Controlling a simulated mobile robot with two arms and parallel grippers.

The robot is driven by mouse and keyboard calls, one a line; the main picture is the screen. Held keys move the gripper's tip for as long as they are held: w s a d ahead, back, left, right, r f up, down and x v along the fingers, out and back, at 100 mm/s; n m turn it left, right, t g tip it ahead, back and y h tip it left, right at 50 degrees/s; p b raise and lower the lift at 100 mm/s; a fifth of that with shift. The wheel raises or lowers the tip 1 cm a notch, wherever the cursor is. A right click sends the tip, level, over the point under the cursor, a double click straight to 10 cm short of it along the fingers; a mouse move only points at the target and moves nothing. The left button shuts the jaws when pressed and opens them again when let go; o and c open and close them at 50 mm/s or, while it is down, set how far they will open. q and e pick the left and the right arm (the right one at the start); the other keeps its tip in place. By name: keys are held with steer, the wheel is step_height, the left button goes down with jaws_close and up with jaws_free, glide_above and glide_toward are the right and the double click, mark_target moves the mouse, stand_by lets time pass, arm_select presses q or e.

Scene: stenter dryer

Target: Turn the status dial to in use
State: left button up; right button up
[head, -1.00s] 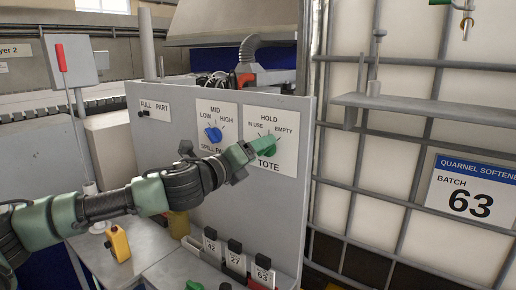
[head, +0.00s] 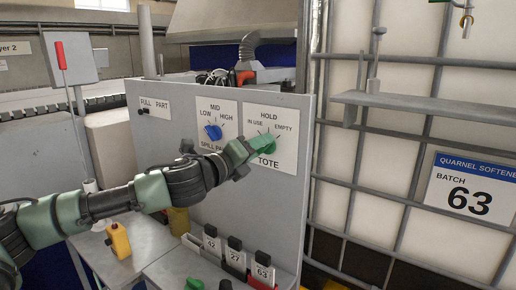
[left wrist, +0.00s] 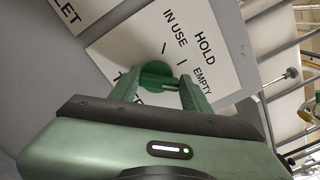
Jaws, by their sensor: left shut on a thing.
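The status dial is a green knob on the white TOTE plate (head: 284,162) of the grey panel, marked IN USE at left, HOLD at top and EMPTY at right. My left gripper (head: 256,147) is at the dial in the head view and covers much of it. In the left wrist view its two green fingers (left wrist: 157,90) are shut on the green dial (left wrist: 157,70), one on each side. A pale mark on the dial lies toward the EMPTY side, partly hidden by a finger. My right gripper is not in view.
A blue dial (head: 213,132) marked LOW, MID, HIGH is left of the TOTE plate. Several numbered tags (head: 235,258) stand below the panel. A yellow object (head: 118,240) is on the bench. A caged white tank (head: 400,160) with a metal shelf (head: 430,104) is at right.

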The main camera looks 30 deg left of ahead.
arm_select(q)
steer(key=n, duration=0.8)
steer(key=f+n+b, duration=0.1)
steer(key=n, duration=0.4)
steer(key=shift+a+f, duration=0.1)
steer(key=shift+a, duration=0.15)
steer(key=shift+n, duration=2)
steer(key=o, duration=1.4)
steer(key=shift+c, duration=0.2)
steer(key=shift+a, duration=0.1)
